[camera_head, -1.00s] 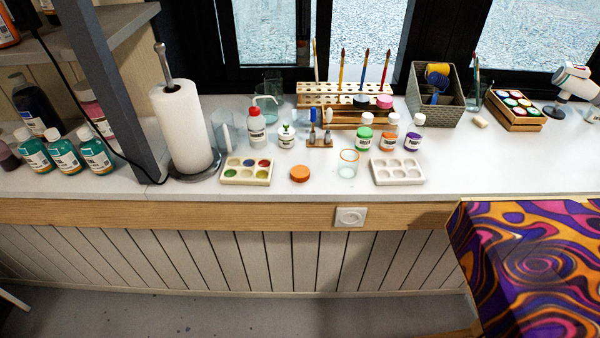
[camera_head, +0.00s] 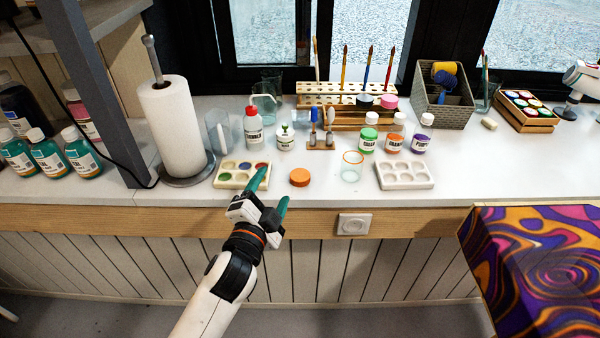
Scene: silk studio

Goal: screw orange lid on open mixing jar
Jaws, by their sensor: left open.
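The orange lid (camera_head: 300,177) lies flat on the white counter. The open mixing jar (camera_head: 351,168), clear glass with an orange rim, stands upright just right of the lid, apart from it. My left gripper (camera_head: 272,190) comes in from below, with its green fingers spread and nothing between them. My right gripper is not in the picture.
A white palette (camera_head: 404,175) lies right of the jar. Paint bottles (camera_head: 392,143) and a small tool stand (camera_head: 321,140) stand behind. A paper towel roll (camera_head: 177,127) stands at left. The counter strip between lid and jar is clear.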

